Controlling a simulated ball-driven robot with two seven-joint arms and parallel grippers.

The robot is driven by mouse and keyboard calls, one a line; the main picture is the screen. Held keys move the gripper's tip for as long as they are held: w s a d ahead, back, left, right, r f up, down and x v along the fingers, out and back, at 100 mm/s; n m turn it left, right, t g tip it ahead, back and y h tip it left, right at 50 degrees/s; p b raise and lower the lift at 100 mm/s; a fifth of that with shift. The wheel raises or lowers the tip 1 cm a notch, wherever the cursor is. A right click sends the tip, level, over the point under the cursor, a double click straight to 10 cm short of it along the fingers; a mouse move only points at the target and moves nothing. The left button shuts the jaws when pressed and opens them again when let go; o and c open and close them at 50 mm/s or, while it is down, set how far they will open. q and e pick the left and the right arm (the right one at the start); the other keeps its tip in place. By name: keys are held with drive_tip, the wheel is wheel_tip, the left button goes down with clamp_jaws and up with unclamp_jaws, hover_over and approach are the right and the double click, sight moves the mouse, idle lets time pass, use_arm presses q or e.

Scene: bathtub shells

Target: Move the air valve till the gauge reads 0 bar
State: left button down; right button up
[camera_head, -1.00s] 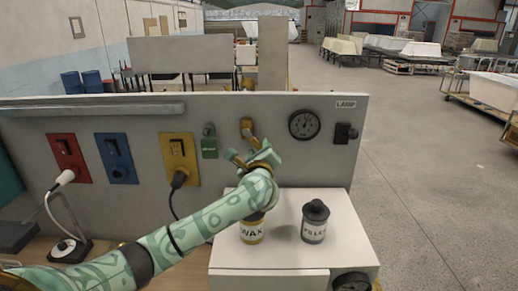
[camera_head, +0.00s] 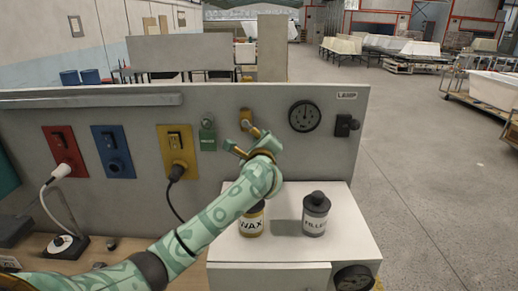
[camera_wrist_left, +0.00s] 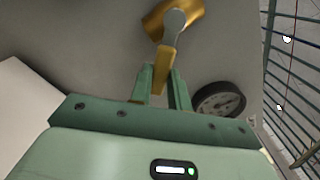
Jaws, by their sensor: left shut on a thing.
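The air valve (camera_head: 246,119) is a yellow fitting with a lever on the grey panel. It also shows in the left wrist view (camera_wrist_left: 180,17), where its yellow lever (camera_wrist_left: 165,68) reaches down between my fingers. My left gripper (camera_head: 243,143), also seen in the left wrist view (camera_wrist_left: 162,86), is shut on the lever. The round dark gauge (camera_head: 304,116) is to the right of the valve; it is partly hidden by my gripper in the left wrist view (camera_wrist_left: 218,100). Its needle is too small to read surely. My right gripper is not in view.
A green padlock-like block (camera_head: 208,136) and a yellow socket (camera_head: 175,150) with a plugged cable are left of the valve. A black lamp switch (camera_head: 346,125) is right of the gauge. A wax can (camera_head: 251,224) and a filler can (camera_head: 315,213) stand on the white cabinet (camera_head: 350,245) below.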

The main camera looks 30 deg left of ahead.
use_arm(q)
drive_tip(key=shift+w+d+r+n+b, duration=0.1)
drive_tip(key=shift+d+r+n+b, duration=0.15)
drive_tip(key=shift+n+b, duration=0.65)
drive_tip(key=shift+w+d+r+n+b, duration=0.15)
drive_tip(key=shift+r+n+b, duration=0.25)
drive_tip(key=shift+n+b, duration=0.5)
drive_tip(key=shift+w+d+r+n+b, duration=0.25)
drive_tip(key=shift+n+b, duration=0.35)
drive_tip(key=shift+b, duration=0.6)
drive_tip(key=shift+s+a, duration=0.1)
drive_tip(key=shift+s, duration=0.05)
drive_tip(key=shift+r, duration=0.1)
drive_tip(key=c, duration=1.3)
unclamp_jaws()
drive_tip(key=b+v, duration=0.1)
drive_tip(key=v, duration=1.5)
drive_tip(key=shift+s+b, duration=0.15)
drive_tip(key=shift+b, duration=0.2)
